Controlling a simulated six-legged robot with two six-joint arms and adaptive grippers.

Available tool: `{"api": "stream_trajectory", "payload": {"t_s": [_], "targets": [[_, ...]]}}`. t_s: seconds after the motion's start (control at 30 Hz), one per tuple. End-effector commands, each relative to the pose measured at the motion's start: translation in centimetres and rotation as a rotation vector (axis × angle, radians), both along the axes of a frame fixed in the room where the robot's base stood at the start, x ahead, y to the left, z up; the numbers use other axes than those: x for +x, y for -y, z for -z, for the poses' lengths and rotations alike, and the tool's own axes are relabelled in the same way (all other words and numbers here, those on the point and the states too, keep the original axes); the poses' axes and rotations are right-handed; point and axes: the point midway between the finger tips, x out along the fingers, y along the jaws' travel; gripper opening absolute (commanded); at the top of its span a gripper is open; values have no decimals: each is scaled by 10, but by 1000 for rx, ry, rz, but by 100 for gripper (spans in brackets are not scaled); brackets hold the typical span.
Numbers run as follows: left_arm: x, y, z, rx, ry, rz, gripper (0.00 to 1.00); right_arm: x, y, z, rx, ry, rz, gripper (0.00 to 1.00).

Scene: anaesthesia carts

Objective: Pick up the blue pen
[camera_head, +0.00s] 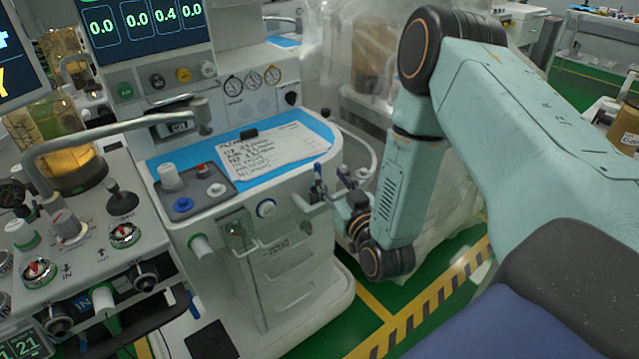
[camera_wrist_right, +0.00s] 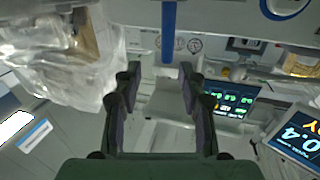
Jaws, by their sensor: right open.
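A narrow blue upright thing, which looks like the blue pen (camera_head: 318,186), shows at the right front edge of the anaesthesia cart in the head view. In the right wrist view the blue pen (camera_wrist_right: 168,30) is a vertical bar at the top middle, in line with the gap between my fingers. My right gripper (camera_head: 331,184) is at the cart's right edge, close beside the pen. In the right wrist view my right gripper (camera_wrist_right: 158,72) is open, with nothing clearly between its fingers. Whether a finger touches the pen cannot be told. My left gripper is out of view.
The cart's blue top (camera_head: 185,157) holds a written paper (camera_head: 275,152) and a small grey knob panel (camera_head: 190,200). Drawers (camera_head: 275,262) are below. A metal rail (camera_head: 115,127) and another console stand at left. Clear plastic sheeting (camera_head: 345,75) hangs behind my right arm.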

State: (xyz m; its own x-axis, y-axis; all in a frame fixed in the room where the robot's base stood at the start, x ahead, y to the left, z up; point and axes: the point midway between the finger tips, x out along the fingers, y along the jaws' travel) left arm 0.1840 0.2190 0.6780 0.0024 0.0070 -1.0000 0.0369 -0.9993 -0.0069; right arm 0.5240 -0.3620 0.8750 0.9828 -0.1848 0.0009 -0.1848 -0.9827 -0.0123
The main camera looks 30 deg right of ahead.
Motion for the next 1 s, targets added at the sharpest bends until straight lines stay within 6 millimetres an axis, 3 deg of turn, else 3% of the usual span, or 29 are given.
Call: {"api": "stream_trajectory", "payload": {"t_s": [0.4,0.73,1.0], "targets": [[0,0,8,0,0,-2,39,55,10,-1,0,2,-2,41],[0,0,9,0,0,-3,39,63,9,-1,1,-1,-3,41],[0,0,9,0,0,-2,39,62,9,-1,1,-1,-2,19]]}}
